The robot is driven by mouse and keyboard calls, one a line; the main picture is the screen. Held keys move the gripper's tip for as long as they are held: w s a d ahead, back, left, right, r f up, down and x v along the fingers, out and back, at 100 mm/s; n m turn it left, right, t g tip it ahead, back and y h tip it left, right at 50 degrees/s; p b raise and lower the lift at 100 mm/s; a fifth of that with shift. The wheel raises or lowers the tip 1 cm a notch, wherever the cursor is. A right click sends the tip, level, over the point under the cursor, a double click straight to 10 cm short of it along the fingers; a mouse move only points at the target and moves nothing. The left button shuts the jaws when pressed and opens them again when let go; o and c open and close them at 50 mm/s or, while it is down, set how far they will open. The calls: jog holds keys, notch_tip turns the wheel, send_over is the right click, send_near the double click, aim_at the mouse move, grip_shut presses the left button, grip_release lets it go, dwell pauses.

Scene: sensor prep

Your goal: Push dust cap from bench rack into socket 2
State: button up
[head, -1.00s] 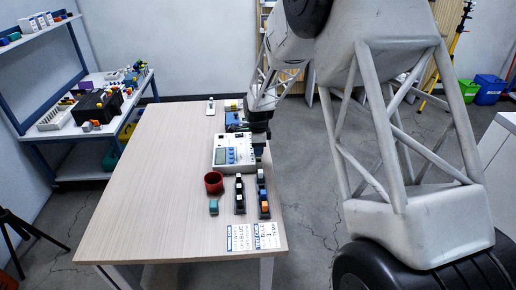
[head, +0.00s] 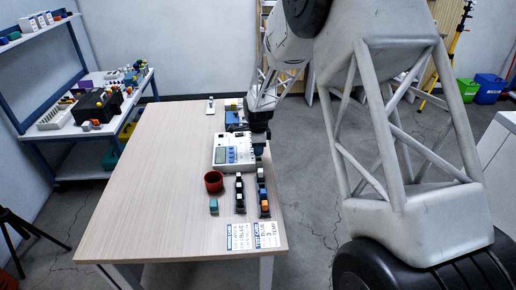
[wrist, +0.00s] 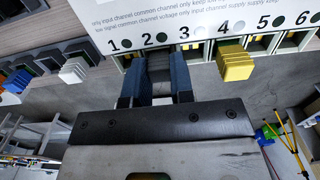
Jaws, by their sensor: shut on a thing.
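In the wrist view my gripper (wrist: 156,88) is shut on a dark grey ribbed piece (wrist: 159,68), which I take to be the dust cap. The piece lines up with socket 2 on the white numbered panel (wrist: 200,20) and meets its edge there. How deep it sits is hidden. In the head view my gripper (head: 259,141) is at the right side of the white meter (head: 222,154); the cap is too small to make out there.
A yellow plug (wrist: 235,63) sticks out at socket 4, close to the right of my fingers. A light grey plug (wrist: 73,70) stands left of the numbered sockets. A red cup (head: 213,182) and bench racks (head: 240,203) stand nearer on the table. The table's left side is clear.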

jog(key=shift+f, duration=0.15)
jog(key=o, duration=1.1)
jog(key=shift+r, duration=3.55)
jog(key=shift+r, duration=0.1)
